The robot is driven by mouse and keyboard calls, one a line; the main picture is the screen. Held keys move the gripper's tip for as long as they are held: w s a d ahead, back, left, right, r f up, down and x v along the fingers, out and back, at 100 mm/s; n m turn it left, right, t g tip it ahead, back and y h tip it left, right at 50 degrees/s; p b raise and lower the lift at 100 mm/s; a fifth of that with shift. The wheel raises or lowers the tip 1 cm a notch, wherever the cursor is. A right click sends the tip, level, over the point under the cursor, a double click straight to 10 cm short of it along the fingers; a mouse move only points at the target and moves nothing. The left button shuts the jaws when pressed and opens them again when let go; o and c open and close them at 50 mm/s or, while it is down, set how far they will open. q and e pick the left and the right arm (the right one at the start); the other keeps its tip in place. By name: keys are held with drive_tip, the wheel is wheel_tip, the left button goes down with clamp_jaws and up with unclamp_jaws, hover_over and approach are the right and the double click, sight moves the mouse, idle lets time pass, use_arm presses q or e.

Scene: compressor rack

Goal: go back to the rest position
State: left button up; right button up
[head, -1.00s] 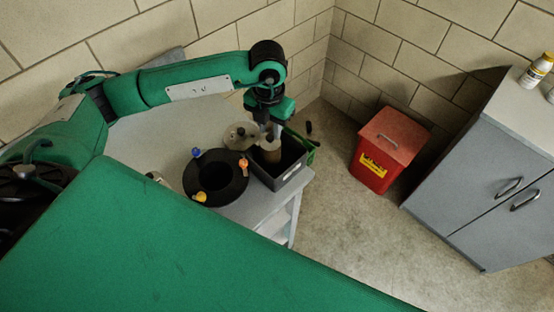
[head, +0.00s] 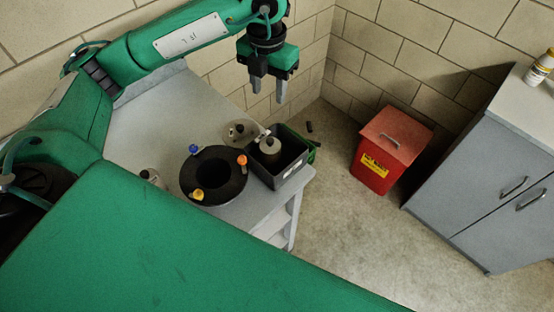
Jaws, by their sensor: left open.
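My left gripper (head: 268,92) is open and empty, with its two grey fingers pointing down. It hangs above the far side of the grey table (head: 150,115), clear of everything below it. Below it, a dark grey bin (head: 283,175) stands at the table's right end. A round tan and grey part with a light knob (head: 269,145) sits in the bin. My left arm reaches in from the left, raised over the table. My right gripper is not in view.
A black ring (head: 213,178) with blue, orange and yellow knobs lies on the table beside the bin. A clear round part (head: 240,131) lies behind it. A red lidded bin (head: 388,150) stands on the floor. A grey cabinet (head: 490,180) stands at the right, with a bottle (head: 540,68) on top.

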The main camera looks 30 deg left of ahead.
use_arm(q)
drive_tip(key=shift+r, duration=1.35)
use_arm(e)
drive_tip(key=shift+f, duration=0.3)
